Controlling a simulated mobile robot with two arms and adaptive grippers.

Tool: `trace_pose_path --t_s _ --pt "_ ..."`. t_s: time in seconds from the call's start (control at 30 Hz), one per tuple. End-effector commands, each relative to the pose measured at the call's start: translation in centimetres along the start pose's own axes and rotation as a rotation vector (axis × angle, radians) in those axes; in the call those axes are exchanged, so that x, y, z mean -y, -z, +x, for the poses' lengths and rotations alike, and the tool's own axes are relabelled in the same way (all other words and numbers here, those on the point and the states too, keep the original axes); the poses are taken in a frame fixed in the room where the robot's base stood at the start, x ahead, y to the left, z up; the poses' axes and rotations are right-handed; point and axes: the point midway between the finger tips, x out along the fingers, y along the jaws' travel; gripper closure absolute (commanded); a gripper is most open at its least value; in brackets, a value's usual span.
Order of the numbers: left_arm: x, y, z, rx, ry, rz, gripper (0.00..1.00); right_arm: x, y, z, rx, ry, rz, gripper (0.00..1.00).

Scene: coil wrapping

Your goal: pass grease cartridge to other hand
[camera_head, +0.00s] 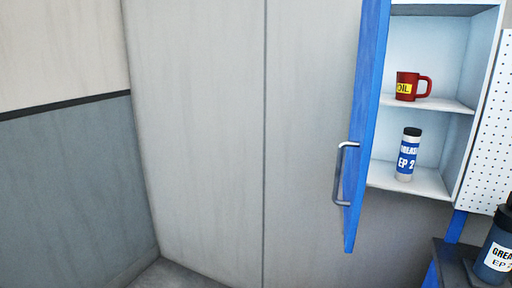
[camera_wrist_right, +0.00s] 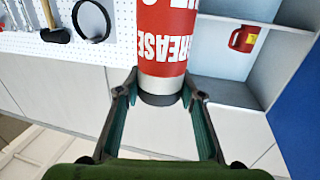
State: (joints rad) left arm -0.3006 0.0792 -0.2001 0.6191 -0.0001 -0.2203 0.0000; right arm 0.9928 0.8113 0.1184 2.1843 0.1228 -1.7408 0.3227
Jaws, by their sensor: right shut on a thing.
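A red grease cartridge (camera_wrist_right: 164,42) with upside-down white lettering shows in the right wrist view. Its silver band and dark end cap sit between the fingers of my right gripper (camera_wrist_right: 161,97), which is shut on it. The cartridge's far end runs out of the top of that view. In the head view, neither of my grippers shows, and the red cartridge is not visible.
An open blue cabinet door (camera_head: 367,120) with a metal handle stands left of white shelves. A red oil mug (camera_head: 406,86) is on the upper shelf, a white-and-blue grease tube (camera_head: 407,155) below. A dark grease container (camera_head: 497,245) stands lower right. Tools hang on the pegboard (camera_wrist_right: 18,43).

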Motion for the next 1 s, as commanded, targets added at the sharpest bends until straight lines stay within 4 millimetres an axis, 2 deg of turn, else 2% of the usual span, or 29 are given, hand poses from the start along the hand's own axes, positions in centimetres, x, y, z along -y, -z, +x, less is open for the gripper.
trace_pose_path --t_s 0.27,0.47,0.7,1.0 --pt "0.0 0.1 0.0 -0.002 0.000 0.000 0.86 5.2 -5.0 0.7 0.004 0.110 -0.001 1.00" --pt "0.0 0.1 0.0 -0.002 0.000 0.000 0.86 9.7 -10.4 0.3 0.005 0.234 -0.002 1.00" --pt "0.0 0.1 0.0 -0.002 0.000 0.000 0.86 14.1 -16.9 -1.2 0.005 0.394 -0.002 1.00" --pt "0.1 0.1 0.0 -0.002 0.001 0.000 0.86 18.1 -24.5 -4.6 0.006 0.600 -0.003 1.00"
